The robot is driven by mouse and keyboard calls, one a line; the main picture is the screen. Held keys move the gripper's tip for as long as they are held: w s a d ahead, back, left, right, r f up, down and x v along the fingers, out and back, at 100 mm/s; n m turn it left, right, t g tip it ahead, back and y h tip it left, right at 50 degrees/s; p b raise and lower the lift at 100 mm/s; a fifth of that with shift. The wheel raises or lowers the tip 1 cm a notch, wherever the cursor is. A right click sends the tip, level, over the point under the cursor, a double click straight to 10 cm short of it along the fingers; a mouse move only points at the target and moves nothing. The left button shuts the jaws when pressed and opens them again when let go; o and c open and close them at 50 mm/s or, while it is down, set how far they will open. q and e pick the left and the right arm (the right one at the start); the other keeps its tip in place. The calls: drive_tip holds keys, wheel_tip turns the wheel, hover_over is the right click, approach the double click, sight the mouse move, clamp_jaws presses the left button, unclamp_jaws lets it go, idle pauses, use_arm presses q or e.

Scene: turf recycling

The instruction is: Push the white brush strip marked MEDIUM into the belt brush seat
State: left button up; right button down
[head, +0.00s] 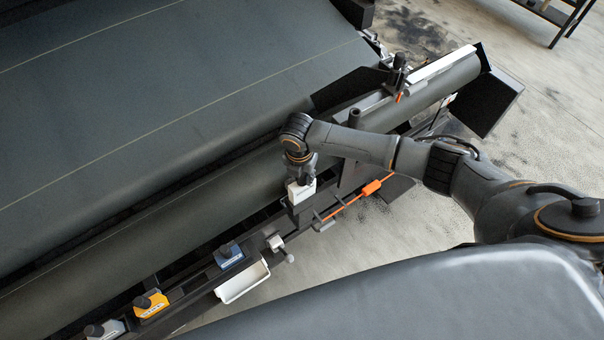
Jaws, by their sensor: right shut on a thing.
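My right gripper (299,180) points down over the rail beside the belt, shut on a small white block (301,192). The block looks like the white brush strip; its marking is too small to read. It sits at or just above a dark holder on the rail, and I cannot tell whether it touches. A long white strip (443,64) lies along the roller at the upper right. A pale metal channel (368,108) in line with it may be the belt brush seat; I cannot tell for sure. My left gripper is not in view.
Blue (229,257), yellow (152,306) and grey (105,330) blocks with dark knobs stand along the rail. A white tray (243,283) hangs beside it. An orange-handled tool (371,187) lies right of my gripper. The wide dark belt (170,90) fills the upper left.

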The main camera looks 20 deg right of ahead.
drive_tip(key=shift+f+b, duration=0.6)
drive_tip(key=shift+f, duration=0.5)
drive_tip(key=c, duration=1)
unclamp_jaws()
drive_tip(key=shift+r, duration=0.15)
drive_tip(key=r, duration=0.7)
drive_tip(key=s+a+r, duration=0.1)
drive_tip(key=r, duration=0.3)
drive_tip(key=shift+r, duration=0.35)
